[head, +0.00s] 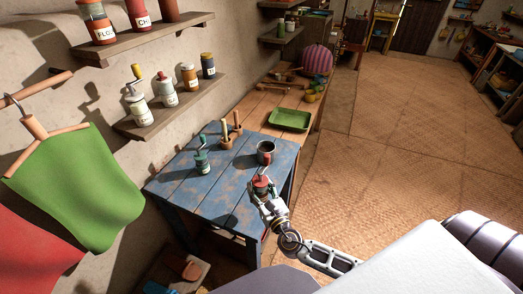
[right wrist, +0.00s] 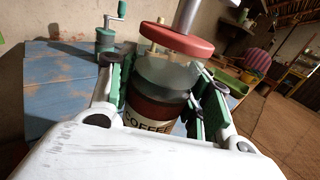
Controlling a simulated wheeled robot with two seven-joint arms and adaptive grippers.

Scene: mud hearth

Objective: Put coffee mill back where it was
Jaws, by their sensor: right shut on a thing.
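The coffee mill (right wrist: 158,95) has a red disc top, a metal stem, a clear band and a dark body labelled COFFEE. My right gripper (head: 262,192) is shut around its body; its green-padded fingers flank it in the right wrist view (right wrist: 162,100). In the head view the mill's red top (head: 261,181) and thin crank show over the front right corner of the blue table (head: 205,190). Its base is hidden, so I cannot tell whether it touches the table. My left gripper is not in view.
A green mill (head: 201,160), a wooden holder (head: 230,137) and a dark red-banded pot (head: 265,153) stand on the blue table. The lower wall shelf (head: 178,108) holds several labelled mills and jars. A green tray (head: 289,120) lies beyond. The blue table's front left is clear.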

